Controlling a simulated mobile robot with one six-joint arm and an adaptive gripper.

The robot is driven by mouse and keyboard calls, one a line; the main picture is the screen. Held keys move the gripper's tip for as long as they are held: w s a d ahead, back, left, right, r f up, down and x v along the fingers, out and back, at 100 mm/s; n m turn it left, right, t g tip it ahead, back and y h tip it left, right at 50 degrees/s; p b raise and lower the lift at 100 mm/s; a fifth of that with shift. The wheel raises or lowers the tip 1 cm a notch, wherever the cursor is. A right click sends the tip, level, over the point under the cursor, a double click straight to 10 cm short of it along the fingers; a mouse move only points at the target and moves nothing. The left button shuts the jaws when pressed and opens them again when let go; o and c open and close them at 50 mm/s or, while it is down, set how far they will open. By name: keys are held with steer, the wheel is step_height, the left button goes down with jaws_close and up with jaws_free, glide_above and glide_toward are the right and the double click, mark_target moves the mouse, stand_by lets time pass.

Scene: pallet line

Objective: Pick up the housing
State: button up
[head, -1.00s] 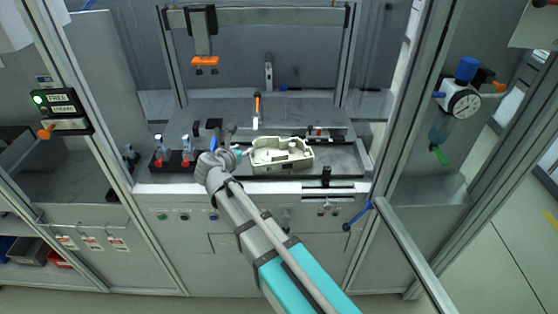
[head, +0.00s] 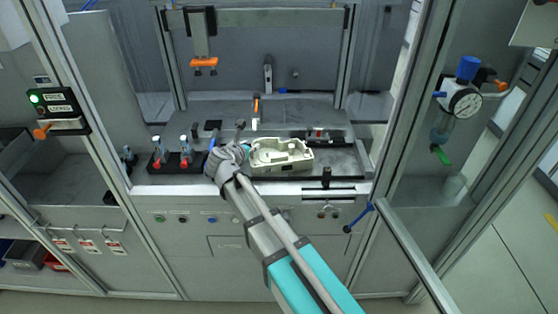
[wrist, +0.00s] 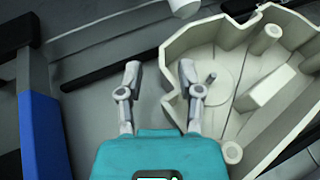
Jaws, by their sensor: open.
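The housing (head: 281,157) is a cream, open-topped shell with ribs and posts inside, lying on the grey bench. In the wrist view the housing (wrist: 222,47) fills the right side. My gripper (wrist: 160,73) is open and empty, its two fingers apart. The left finger is outside the housing and the right finger overlaps its left wall and interior. I cannot tell the height of the fingertips over the wall. In the head view my gripper is at the left end of the housing, mostly hidden by my wrist.
A dark holder (head: 172,167) with red-based bottles stands left of my wrist. A black rail piece (head: 316,134) lies behind the housing. An orange-tipped fixture (head: 204,63) hangs above the bench. Frame posts (head: 406,115) flank the opening. A blue bar (wrist: 47,135) shows in the wrist view.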

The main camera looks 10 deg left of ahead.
steer(key=shift+w+d+f, duration=0.1)
steer(key=shift+w+f, duration=0.1)
steer(key=shift+w, duration=0.3)
jaws_close()
stand_by(0.4)
